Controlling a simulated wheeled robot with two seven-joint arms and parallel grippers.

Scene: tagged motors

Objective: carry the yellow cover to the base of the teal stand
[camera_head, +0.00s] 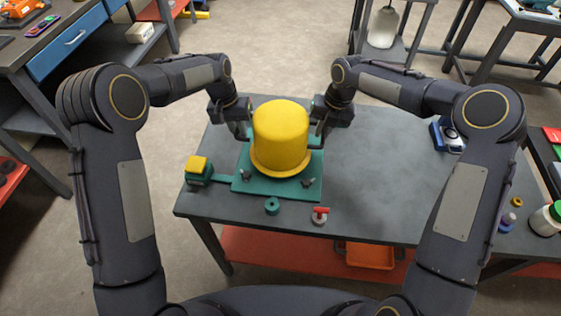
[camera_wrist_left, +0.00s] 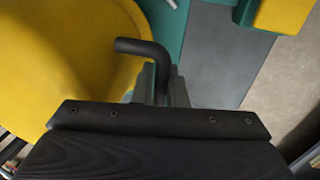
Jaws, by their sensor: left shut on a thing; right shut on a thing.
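The yellow cover (camera_head: 281,135), a domed cylinder with a flared rim, is upright over the teal stand's flat base (camera_head: 302,193). I cannot tell whether its rim touches the base. My left gripper (camera_head: 246,138) is at the cover's left side, and my right gripper (camera_head: 319,139) is at its right side. In the left wrist view, the left fingers (camera_wrist_left: 160,85) are shut on a black bent handle (camera_wrist_left: 140,46) beside the yellow cover (camera_wrist_left: 60,60). The right gripper is shut at the opposite side; its hold is too small to see clearly.
Small dark clamps (camera_head: 246,175) sit on the base's front part. A yellow-topped teal block (camera_head: 198,171) joins the base at left. A teal ring (camera_head: 272,206) and a red-handled part (camera_head: 320,215) lie in front.

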